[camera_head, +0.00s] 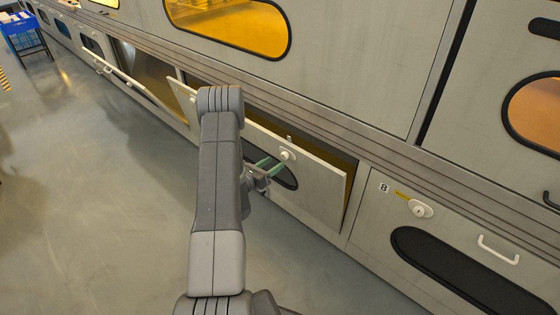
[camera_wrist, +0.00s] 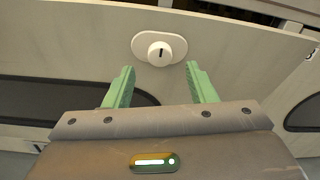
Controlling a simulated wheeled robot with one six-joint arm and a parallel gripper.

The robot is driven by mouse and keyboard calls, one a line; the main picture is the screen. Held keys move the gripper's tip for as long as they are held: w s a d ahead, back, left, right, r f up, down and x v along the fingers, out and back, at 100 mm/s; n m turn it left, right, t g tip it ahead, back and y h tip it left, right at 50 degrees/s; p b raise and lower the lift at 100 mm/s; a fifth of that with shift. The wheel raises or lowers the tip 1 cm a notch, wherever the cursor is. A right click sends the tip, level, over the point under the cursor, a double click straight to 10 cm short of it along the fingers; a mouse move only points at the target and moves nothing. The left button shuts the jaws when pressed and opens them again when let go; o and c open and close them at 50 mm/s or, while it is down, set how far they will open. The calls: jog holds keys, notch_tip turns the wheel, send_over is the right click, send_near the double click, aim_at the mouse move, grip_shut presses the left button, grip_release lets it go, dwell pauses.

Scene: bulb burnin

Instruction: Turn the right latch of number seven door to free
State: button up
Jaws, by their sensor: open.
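The door that I take to be number seven (camera_head: 318,190) leans outward at its top from the grey cabinet, leaving a dark gap behind. Its own number is not visible. Its right latch (camera_head: 287,155) is a round white knob on an oval plate near the upper edge. In the wrist view the latch (camera_wrist: 160,50) shows a dark mark, roughly upright, on the knob. My gripper (camera_head: 269,167) has green fingers and is open and empty. In the wrist view my gripper (camera_wrist: 160,68) has its fingertips on either side of and below the knob, apart from it.
To the right, door number eight (camera_head: 365,225) is closed, with a white latch (camera_head: 420,209) and a white handle (camera_head: 498,249). Another door (camera_head: 130,80) hangs ajar further left. A blue cart (camera_head: 24,38) stands far left. The grey floor (camera_head: 90,200) is clear.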

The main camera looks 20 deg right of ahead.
aim_at(283, 157)
jog(key=shift+x, duration=2.3)
grip_shut()
